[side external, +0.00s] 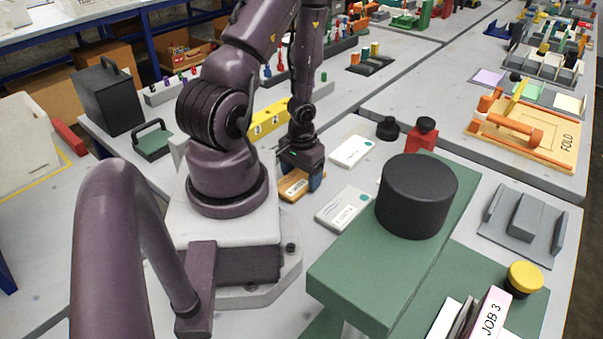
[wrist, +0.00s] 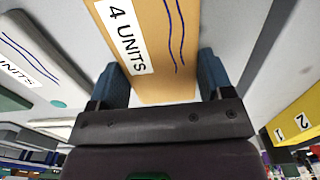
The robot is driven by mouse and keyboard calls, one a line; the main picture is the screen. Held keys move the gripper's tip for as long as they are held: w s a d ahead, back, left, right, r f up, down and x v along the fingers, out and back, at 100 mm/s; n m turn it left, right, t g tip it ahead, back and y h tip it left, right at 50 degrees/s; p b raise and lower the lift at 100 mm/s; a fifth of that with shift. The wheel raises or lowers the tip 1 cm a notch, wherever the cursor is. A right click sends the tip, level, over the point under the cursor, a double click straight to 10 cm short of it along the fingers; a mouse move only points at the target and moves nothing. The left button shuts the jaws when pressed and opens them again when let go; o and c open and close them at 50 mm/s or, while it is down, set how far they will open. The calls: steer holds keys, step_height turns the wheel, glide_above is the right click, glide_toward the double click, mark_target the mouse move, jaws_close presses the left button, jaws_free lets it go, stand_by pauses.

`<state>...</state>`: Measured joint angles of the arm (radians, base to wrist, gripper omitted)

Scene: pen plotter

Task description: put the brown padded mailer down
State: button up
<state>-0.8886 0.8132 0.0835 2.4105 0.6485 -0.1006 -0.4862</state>
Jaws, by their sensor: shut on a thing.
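The brown padded mailer (side external: 292,187) is at the foot of my gripper (side external: 302,178), in front of my arm's base in the side external view. In the wrist view the mailer (wrist: 160,50) fills the space between the two blue fingers of my gripper (wrist: 162,78). It bears a white "4 UNITS" label and dark wavy lines. My gripper is shut on it. The mailer is at or just above the grey table (side external: 310,225); whether it touches is hard to tell. Its far end is out of the wrist view.
A white mailer (side external: 345,207) lies right of the brown one, and another white mailer (side external: 352,151) lies behind it. A green stand with a black cylinder (side external: 417,195) stands at front right. A yellow numbered block (side external: 268,121) stands behind my gripper.

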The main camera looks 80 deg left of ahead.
mark_target(302, 177)
steer(key=shift+f, duration=0.15)
steer(key=o, duration=0.9)
step_height(302, 177, up, 12)
steer(key=w+d+r+m+t, duration=0.1)
steer(key=w+d+r+m, duration=0.1)
steer(key=r, duration=0.4)
steer(key=w+d+r+m+t+y, duration=0.1)
steer(key=w+d+r+m, duration=0.1)
steer(key=d+r, duration=0.3)
steer(key=w+d+r+m+t, duration=0.1)
steer(key=w+d+r+m, duration=0.1)
steer(key=w+d+r, duration=0.2)
steer(key=shift+w+d+r+t+y, duration=0.15)
steer(key=shift+w+d+r+t, duration=0.05)
steer(key=shift+d+r, duration=0.4)
steer(key=shift+w+d+r+t+y, duration=0.2)
steer(key=shift+d+r, duration=0.3)
steer(key=shift+r, duration=0.2)
steer(key=shift+o, duration=0.2)
steer(key=s+d+r+m+t+h, duration=0.1)
steer(key=s+d+r+m, duration=0.1)
steer(key=d+r, duration=0.3)
steer(key=shift+s+d+r+m+t+h, duration=0.15)
steer(key=shift+s+d+m+t+h, duration=0.25)
steer(key=shift+d, duration=0.4)
